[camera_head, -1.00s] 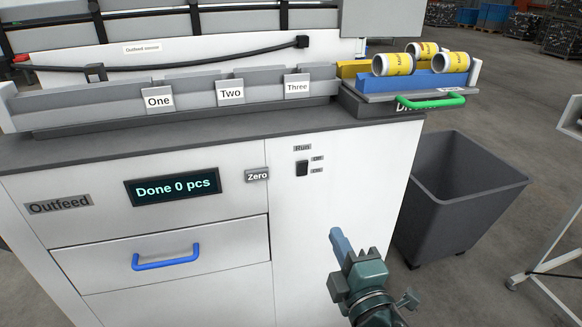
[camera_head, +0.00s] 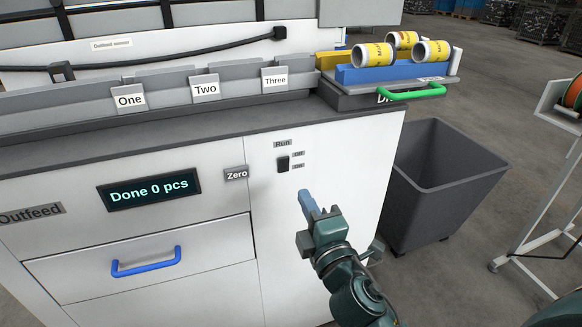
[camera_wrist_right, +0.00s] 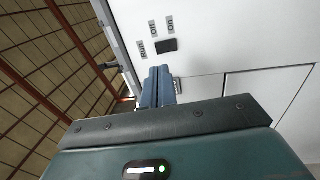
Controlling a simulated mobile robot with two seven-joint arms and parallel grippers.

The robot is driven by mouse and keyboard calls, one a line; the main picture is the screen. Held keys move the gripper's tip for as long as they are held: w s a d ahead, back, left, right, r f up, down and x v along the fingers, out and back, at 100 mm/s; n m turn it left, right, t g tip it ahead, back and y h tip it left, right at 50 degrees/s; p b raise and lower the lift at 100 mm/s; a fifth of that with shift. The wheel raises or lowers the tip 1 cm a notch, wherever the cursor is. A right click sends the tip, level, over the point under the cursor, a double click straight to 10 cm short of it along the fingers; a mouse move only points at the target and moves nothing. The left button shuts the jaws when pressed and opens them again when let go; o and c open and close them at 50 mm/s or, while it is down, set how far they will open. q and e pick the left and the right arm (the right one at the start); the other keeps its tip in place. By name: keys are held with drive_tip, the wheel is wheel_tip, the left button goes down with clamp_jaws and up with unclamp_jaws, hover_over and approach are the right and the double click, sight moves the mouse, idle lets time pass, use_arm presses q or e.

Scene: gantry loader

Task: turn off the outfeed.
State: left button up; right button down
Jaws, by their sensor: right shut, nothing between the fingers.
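The outfeed cabinet (camera_head: 325,200) is white with an "Outfeed" label (camera_head: 32,214) at its left and a display (camera_head: 149,190) reading "Done 0 pcs". A small black Run switch (camera_head: 283,164) sits on its front, with off marked above and on below. The switch also shows in the right wrist view (camera_wrist_right: 167,45). I cannot tell its position. My right gripper (camera_head: 305,197) is shut and empty, below and slightly right of the switch, apart from it. Its blue fingers (camera_wrist_right: 158,87) point toward the panel in the wrist view. My left gripper is not in view.
A Zero button (camera_head: 236,174) is left of the switch. A drawer with a blue handle (camera_head: 146,262) is below the display. A green-handled tray (camera_head: 412,92) with yellow-labelled rolls juts out at the top right. A grey bin (camera_head: 445,185) stands right of the cabinet.

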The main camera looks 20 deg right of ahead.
sight(286, 161)
drive_tip(key=w, duration=0.6)
drive_tip(key=w+r+p, duration=0.1)
drive_tip(key=w, duration=0.2)
drive_tip(key=shift+a, duration=0.15)
drive_tip(key=shift+r, duration=0.15)
